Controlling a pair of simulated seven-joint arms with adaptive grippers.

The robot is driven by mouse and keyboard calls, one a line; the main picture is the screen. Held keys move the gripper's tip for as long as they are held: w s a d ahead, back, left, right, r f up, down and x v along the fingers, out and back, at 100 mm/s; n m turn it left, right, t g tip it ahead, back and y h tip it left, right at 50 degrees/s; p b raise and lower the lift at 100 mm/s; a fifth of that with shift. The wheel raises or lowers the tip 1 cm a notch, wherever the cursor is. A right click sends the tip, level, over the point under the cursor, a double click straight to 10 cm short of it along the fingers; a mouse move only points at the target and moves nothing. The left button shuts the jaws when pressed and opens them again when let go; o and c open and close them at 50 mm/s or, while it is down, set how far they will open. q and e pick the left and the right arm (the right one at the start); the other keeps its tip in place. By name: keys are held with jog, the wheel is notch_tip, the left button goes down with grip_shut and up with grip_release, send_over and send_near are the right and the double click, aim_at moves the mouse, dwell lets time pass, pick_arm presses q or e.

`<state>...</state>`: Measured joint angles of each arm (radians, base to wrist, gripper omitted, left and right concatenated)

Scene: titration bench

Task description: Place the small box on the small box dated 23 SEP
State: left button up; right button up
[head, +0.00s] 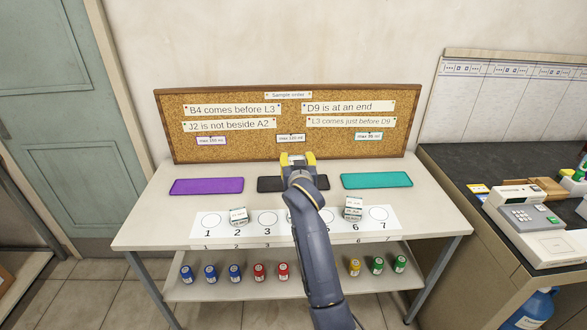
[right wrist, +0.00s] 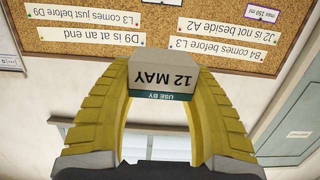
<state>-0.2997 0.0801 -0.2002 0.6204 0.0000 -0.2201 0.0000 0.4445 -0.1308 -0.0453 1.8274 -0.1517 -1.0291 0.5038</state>
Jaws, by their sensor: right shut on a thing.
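My right gripper (head: 297,160) is raised over the back middle of the table, above the black mat. In the right wrist view its yellow fingers are shut on a small white box (right wrist: 163,76) with a green band, reading "USE BY 12 MAY" upside down. Another small white and green box (head: 238,215) stands by circle 2 of the numbered strip. By circle 6 there are white and green boxes (head: 353,208) that look stacked. The dates on these are too small to read, so I cannot tell which is 23 SEP. My left gripper is out of view.
A corkboard (head: 290,148) with notes stands along the table's back. Purple (head: 207,186), black (head: 267,184) and teal (head: 377,181) mats lie before it. My right arm hides part of the numbered strip (head: 387,234). Coloured jars stand on the lower shelf.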

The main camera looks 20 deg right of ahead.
jog(key=shift+y, duration=0.3)
jog(key=r, duration=0.1)
jog(key=s+r, duration=0.1)
jog(key=r, duration=0.2)
jog(key=shift+s+a+r, duration=0.2)
jog(key=shift+a+r, duration=0.05)
jog(key=shift+a, duration=0.05)
jog(key=s+a+f+n+y, duration=0.1)
jog(key=s+f, duration=0.3)
jog(key=s, duration=0.6)
jog(key=s+f+n+y, duration=0.15)
jog(key=s+f, duration=0.25)
jog(key=s, duration=0.6)
jog(key=w+r, duration=0.4)
jog(key=r, duration=0.2)
jog(key=w+h, duration=0.1)
jog(key=w, duration=0.4)
jog(key=w+d+m, duration=0.1)
jog(key=w, duration=0.5)
jog(key=w+m+h, duration=0.1)
jog(key=w, duration=0.5)
jog(key=shift+d+f+h, duration=0.15)
jog(key=shift+f+h, duration=0.15)
jog(key=shift+h, duration=0.05)
jog(key=shift+w+d+f+m, duration=0.15)
jog(key=shift+w+f+m, duration=0.1)
jog(key=shift+f, duration=0.1)
